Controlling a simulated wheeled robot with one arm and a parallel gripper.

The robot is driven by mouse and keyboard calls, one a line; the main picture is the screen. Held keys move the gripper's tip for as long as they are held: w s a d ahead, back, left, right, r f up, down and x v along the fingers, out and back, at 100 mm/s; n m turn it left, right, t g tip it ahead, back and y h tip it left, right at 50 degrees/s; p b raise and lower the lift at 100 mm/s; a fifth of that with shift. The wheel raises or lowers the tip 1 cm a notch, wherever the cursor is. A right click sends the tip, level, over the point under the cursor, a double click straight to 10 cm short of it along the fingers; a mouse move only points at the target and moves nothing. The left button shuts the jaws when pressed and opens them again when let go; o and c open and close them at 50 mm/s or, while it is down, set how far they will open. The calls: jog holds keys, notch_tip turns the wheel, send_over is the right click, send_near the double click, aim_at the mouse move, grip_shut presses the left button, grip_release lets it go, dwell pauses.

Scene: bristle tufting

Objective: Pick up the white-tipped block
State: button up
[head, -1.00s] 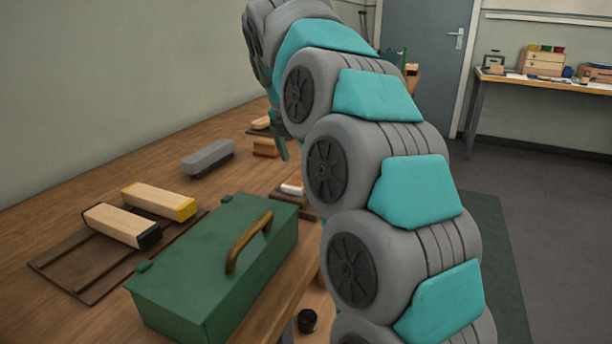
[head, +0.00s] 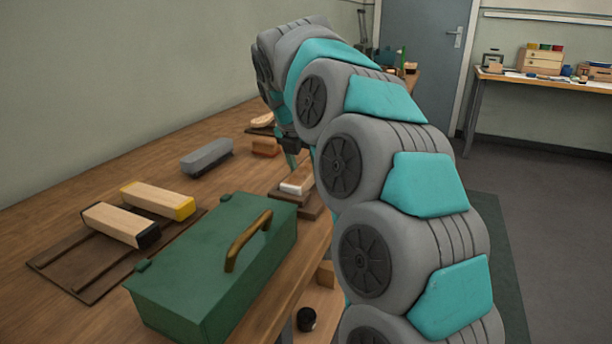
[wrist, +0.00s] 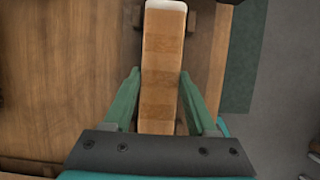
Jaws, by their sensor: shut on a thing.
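The white-tipped block (head: 299,180) is a wooden bar with a white end, at the dark wooden fixture near the table's right edge. In the wrist view the block (wrist: 163,60) runs lengthwise up the picture, white end at the top. My gripper (wrist: 160,82) has one green finger at each long side of it, shut on it. In the head view, my arm hides the block's right end and most of my gripper. I cannot tell whether the block is clear of the fixture.
A green toolbox (head: 200,275) with a brass handle stands in front. Yellow-tipped (head: 160,200) and black-tipped (head: 120,224) blocks lie on a dark rack (head: 75,262) to its left. A grey block (head: 207,158) and a reddish-brown block (head: 265,147) lie farther back.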

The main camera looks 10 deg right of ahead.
aim_at(309, 167)
grip_shut()
jog(key=shift+r, duration=0.2)
dwell(0.3)
jog(key=shift+r, duration=1)
jog(key=shift+s+r, duration=0.1)
jog(key=shift+r, duration=0.55)
jog(key=s+d, duration=0.3)
jog(key=s, duration=0.4)
jog(key=s+d+r+b, duration=0.1)
jog(key=s+d, duration=0.2)
jog(key=s, duration=0.4)
jog(key=shift+s+d+r, duration=0.15)
jog(key=shift+s+d, duration=0.05)
jog(key=shift+d, duration=0.15)
jog(key=shift+s, duration=0.1)
